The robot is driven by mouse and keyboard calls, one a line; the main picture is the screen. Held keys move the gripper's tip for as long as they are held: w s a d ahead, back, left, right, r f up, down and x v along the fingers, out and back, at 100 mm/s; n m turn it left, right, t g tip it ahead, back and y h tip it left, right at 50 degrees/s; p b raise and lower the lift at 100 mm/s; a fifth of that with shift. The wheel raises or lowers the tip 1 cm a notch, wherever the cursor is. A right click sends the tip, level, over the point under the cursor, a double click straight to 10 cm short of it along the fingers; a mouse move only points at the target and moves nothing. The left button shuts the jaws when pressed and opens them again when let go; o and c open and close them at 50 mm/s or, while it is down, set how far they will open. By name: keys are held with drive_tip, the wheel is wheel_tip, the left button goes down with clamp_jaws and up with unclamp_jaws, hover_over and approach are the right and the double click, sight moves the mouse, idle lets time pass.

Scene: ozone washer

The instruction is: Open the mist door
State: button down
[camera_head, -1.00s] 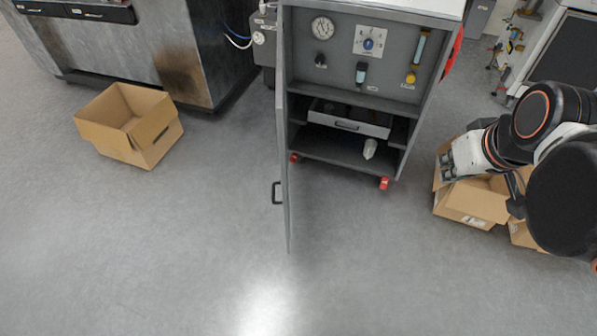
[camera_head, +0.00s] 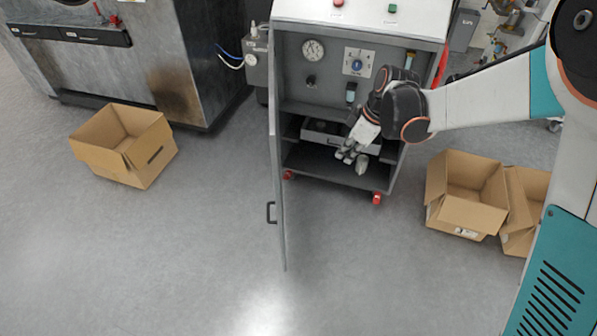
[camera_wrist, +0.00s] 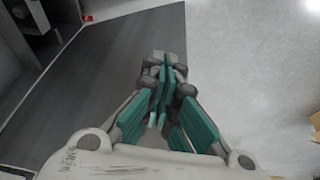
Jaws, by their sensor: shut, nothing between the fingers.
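The grey cabinet's door (camera_head: 278,190) stands swung out at the cabinet's left side, seen almost edge-on in the head view. Its dark handle (camera_head: 271,212) is on the door's left face, near its free edge. My gripper (camera_head: 350,156) is in front of the cabinet's open lower shelves, right of the door and apart from the handle. In the wrist view my gripper (camera_wrist: 166,62) has its fingers together and empty, over a dark grey panel (camera_wrist: 115,75) that looks like the door's inner face. The handle is not visible there.
The cabinet (camera_head: 300,93) holds a gauge (camera_head: 313,50), a dial plate (camera_head: 358,62) and a drawer (camera_head: 322,136). Cardboard boxes lie left (camera_head: 124,145) and right (camera_head: 466,194). The floor around the door is clear.

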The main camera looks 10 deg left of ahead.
drive_tip(key=a+f+n+g+b, duration=0.1)
drive_tip(key=a+f+n+b, duration=0.1)
drive_tip(key=a+f, duration=0.5)
drive_tip(key=a+f+n+g+b, duration=0.1)
drive_tip(key=a+f+n+b, duration=0.1)
drive_tip(key=a+f, duration=0.6)
drive_tip(key=shift+s+a+f+n+y, duration=0.3)
drive_tip(key=shift+f+n, duration=0.4)
drive_tip(key=shift+f, duration=2.85)
drive_tip(key=shift+s, duration=0.1)
drive_tip(key=s+a+m, duration=0.1)
drive_tip(key=s+a, duration=0.1)
drive_tip(key=a, duration=1)
drive_tip(key=s+a+m, duration=0.2)
drive_tip(key=a, duration=1)
drive_tip(key=shift+s+t, duration=0.15)
drive_tip(key=shift+t, duration=0.25)
drive_tip(key=shift+d, duration=0.1)
